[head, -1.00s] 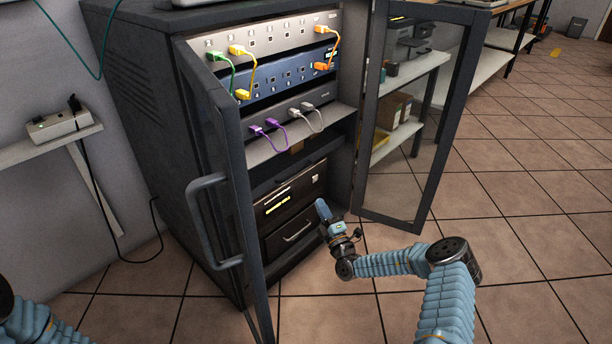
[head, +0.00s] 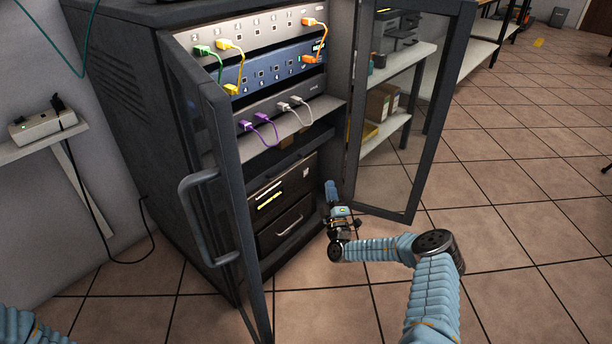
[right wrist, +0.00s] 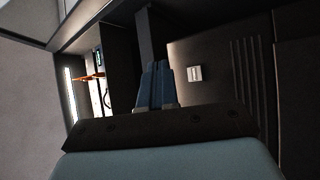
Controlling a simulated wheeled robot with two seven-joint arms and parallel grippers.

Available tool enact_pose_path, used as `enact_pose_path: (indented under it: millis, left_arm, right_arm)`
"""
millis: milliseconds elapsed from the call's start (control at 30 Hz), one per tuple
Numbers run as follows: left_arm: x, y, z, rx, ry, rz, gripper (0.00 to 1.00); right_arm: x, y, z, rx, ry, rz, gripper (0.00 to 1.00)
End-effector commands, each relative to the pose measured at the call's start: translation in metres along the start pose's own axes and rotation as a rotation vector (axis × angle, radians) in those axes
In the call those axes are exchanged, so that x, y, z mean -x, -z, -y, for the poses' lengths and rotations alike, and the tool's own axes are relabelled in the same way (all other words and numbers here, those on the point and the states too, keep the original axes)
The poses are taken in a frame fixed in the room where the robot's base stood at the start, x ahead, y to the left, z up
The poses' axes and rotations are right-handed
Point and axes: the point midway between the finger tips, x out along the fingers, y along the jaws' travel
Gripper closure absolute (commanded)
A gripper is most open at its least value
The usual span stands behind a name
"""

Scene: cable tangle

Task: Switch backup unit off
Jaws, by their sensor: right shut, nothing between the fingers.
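The backup unit (head: 286,187) is a dark box with a lit label strip, low in the open cabinet. A small pale switch (head: 306,173) sits near the right end of its front. In the right wrist view this switch (right wrist: 194,73) is a small pale rectangle on the dark front, right of my fingertips. My right gripper (head: 331,186) is shut and empty, at the cabinet opening just right of the unit. Its blue fingers also show in the right wrist view (right wrist: 155,85); they appear apart from the switch. Only part of my left arm shows; its gripper is out of view.
The handled left door (head: 215,190) and the glass right door (head: 400,130) stand open on either side. A drawer-like box (head: 286,226) lies below the unit. Network units with coloured cables (head: 262,72) fill the upper shelves. Floor in front is clear.

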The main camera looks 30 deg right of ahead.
Motion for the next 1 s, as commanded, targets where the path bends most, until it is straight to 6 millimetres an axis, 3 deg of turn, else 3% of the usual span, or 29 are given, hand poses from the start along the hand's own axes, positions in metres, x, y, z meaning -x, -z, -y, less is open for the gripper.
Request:
enact_pose_path:
  millis: [200,500,1000]
  left_arm:
    - [-0.021,-0.001,0.006,-0.001,-0.004,0.005,0.57]
    - [-0.036,-0.003,0.009,-0.002,-0.008,0.01,0.57]
    - [-0.037,-0.003,0.009,-0.003,-0.009,0.011,0.57]
  right_arm:
    - [-0.021,0.017,0.02,0.0,-0.001,-0.003,1.0]
    - [-0.042,0.031,0.033,0.0,-0.001,-0.001,1.0]
    - [-0.046,0.034,0.034,0.0,0.0,0.0,1.0]
